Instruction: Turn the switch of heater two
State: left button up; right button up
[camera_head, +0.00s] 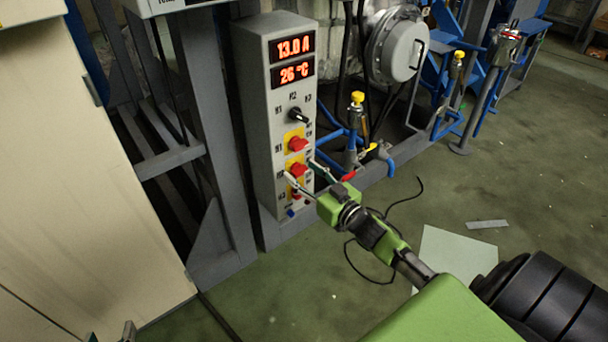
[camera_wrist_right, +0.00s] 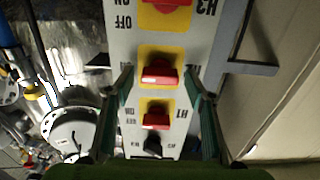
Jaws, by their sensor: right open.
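The grey heater control box (camera_head: 262,130) stands upright in the head view, with red switches on yellow plates in a column. The second switch from the top (camera_head: 298,168), heater two, sits between the fingers of my right gripper (camera_head: 300,174). The right wrist view shows this red switch (camera_wrist_right: 159,72) between the open fingertips (camera_wrist_right: 158,82), with a gap on both sides. There the H1 switch (camera_wrist_right: 155,117) is below and the H3 switch (camera_wrist_right: 165,4) is above, cut by the edge. My left gripper (camera_head: 109,334) shows only its separated fingertips at the bottom edge, far from the box.
The box has lit displays (camera_head: 292,60) reading 13.0 A and 26 °C, and a black selector knob (camera_head: 298,115). Grey frame posts and a beige cabinet (camera_head: 85,170) stand left. Valves and blue pipes (camera_head: 355,130) stand right. A black cable (camera_head: 372,278) lies on the floor.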

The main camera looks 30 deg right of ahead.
jog(key=c, duration=1.1)
pick_arm(q)
jog(key=shift+f, duration=0.1)
